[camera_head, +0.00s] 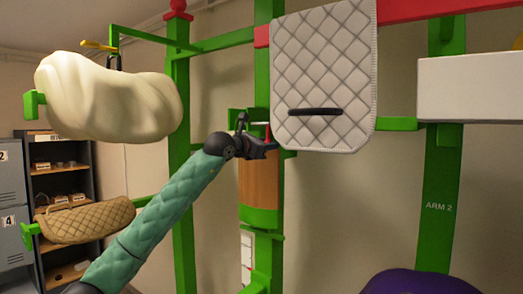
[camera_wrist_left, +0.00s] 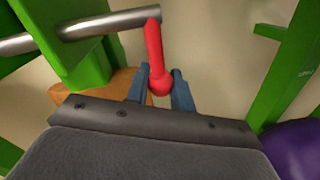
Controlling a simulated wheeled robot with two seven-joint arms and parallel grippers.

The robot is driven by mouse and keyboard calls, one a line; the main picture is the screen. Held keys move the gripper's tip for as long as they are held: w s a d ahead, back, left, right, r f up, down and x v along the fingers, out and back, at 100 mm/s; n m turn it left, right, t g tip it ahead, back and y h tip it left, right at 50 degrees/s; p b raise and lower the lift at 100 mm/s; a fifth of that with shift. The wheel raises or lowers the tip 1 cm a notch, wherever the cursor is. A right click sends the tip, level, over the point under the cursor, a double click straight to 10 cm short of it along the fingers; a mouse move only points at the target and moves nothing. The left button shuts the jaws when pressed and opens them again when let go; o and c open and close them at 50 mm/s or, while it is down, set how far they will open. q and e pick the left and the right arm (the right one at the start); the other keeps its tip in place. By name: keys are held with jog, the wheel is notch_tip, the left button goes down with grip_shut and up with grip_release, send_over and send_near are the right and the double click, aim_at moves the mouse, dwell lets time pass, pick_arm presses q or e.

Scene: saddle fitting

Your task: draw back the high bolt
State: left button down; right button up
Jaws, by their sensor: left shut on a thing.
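The high bolt is a grey metal rod (camera_wrist_left: 112,24) at the top left of the left wrist view, passing by a green bracket (camera_wrist_left: 80,60). Its red handle (camera_wrist_left: 153,50) hangs from near the rod's right end and ends in a round knob. My left gripper (camera_wrist_left: 160,88) is shut on this knob, one blue-grey finger on each side. In the head view my left gripper (camera_head: 269,146) is at the green post, just left of the quilted pad, and the bolt there is small and mostly hidden. My right gripper is not in view.
A grey quilted pad (camera_head: 325,75) hangs close to the right of my left gripper. A wooden panel (camera_head: 258,180) is below it. A cream fleece (camera_head: 110,98) and a tan quilted pad (camera_head: 85,222) sit on green arms at left. A purple object (camera_head: 420,284) is at lower right.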

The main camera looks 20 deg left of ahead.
pick_arm(q)
jog(key=shift+s+d, duration=0.1)
jog(key=shift+d, duration=0.15)
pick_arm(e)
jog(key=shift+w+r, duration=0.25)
pick_arm(q)
jog(key=c, duration=1.2)
grip_release()
jog(key=shift+c, duration=0.2)
jog(key=shift+s, duration=0.1)
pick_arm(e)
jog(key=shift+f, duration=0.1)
pick_arm(q)
jog(key=shift+s+a+f+b, duration=0.1)
jog(key=shift+s+a+b, duration=0.1)
jog(key=shift+b, duration=0.15)
jog(key=b+v, duration=0.3)
jog(key=v, duration=0.4)
jog(key=shift+b, duration=0.3)
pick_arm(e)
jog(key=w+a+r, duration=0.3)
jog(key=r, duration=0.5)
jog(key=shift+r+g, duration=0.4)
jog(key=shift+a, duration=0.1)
